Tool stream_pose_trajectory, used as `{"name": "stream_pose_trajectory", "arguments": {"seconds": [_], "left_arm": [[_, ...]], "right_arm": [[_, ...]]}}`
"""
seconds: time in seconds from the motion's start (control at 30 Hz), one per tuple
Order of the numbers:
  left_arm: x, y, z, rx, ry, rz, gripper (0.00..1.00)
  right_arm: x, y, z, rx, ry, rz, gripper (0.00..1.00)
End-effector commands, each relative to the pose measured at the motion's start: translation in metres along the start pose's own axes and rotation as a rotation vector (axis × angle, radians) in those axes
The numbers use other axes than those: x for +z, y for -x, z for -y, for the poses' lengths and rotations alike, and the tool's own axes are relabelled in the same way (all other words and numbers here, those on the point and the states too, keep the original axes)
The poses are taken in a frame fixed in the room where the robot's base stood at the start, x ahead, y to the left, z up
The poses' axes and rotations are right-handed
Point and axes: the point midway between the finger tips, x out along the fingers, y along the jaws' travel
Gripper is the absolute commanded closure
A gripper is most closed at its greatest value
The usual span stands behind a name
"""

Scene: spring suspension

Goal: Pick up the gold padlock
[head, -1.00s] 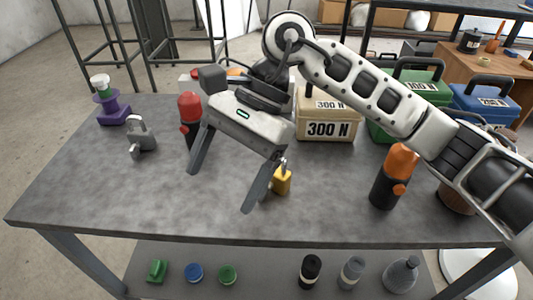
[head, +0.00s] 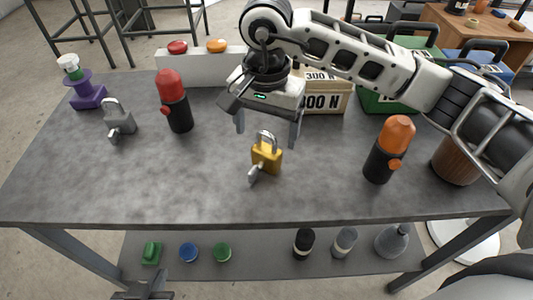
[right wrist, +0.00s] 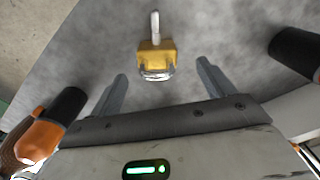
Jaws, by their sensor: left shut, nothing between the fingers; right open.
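The gold padlock (head: 268,160) stands on the grey table, with its shackle up and a silver key at its front. In the right wrist view the padlock (right wrist: 156,58) lies just beyond the fingertips, roughly midway between them. My right gripper (head: 268,139) is open and empty, pointing down above and behind the padlock, one finger to each side; in the wrist view its fingers (right wrist: 162,72) show apart. I cannot tell the exact height gap. My left gripper (head: 145,288) shows only partly at the bottom edge, below the table front, shut and empty.
A silver padlock (head: 119,119), a purple stand (head: 88,95) and a red-topped bottle (head: 176,105) stand to the left. An orange-topped bottle (head: 386,152) stands right. A labelled weight box (head: 330,98) is behind my right gripper. The table front is clear.

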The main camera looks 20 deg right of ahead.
Motion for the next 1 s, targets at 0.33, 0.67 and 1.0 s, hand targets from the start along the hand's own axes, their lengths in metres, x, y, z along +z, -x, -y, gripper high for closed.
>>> {"name": "stream_pose_trajectory", "arguments": {"seconds": [0.33,0.67,1.0], "left_arm": [[-0.003,0.005,0.002,-0.006,-0.004,0.007,1.0],[-0.008,0.003,0.003,-0.01,0.001,-0.005,1.0],[-0.007,0.003,0.003,-0.01,0.003,-0.001,1.0]], "right_arm": [[0.001,-0.043,-0.004,0.002,-0.001,0.004,0.19],[0.001,-0.053,-0.004,-0.001,0.0,0.001,0.19],[0.001,-0.053,-0.004,-0.001,0.0,0.002,0.76]]}}
